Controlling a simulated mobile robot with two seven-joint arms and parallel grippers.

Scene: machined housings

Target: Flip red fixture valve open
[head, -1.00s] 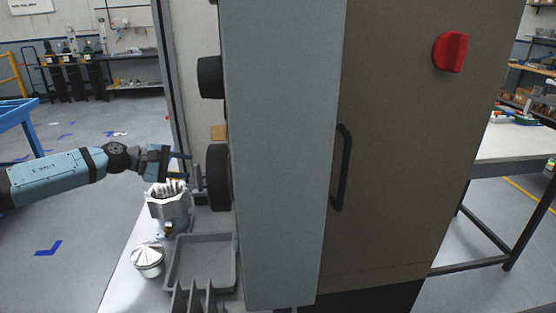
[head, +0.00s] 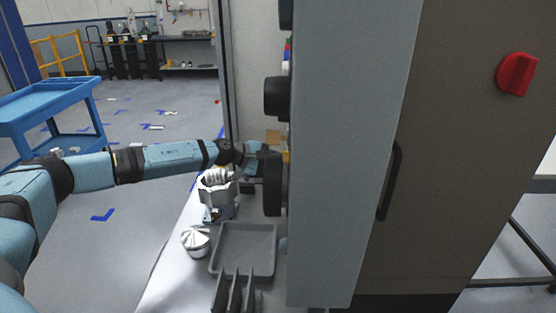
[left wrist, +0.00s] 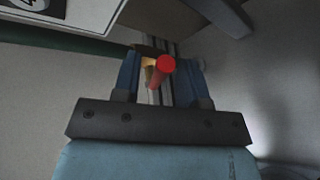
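In the left wrist view a red round-ended handle (left wrist: 163,68), likely the fixture valve's, shows between the two blue fingers of my left gripper (left wrist: 162,78). The fingers are apart, with gaps on both sides of the handle, and I see no contact. In the head view my left gripper (head: 268,160) reaches in beside the cabinet, above the silver machined housing (head: 217,190). Its fingertips are partly hidden by black round parts, and the red handle cannot be made out there. My right gripper is not in view.
A tall cabinet (head: 350,120) with a red rotary knob (head: 517,74) fills the right side. Black round parts (head: 273,184) stick out near my gripper. A grey tray (head: 247,250) and a silver conical part (head: 196,240) stand on the bench below.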

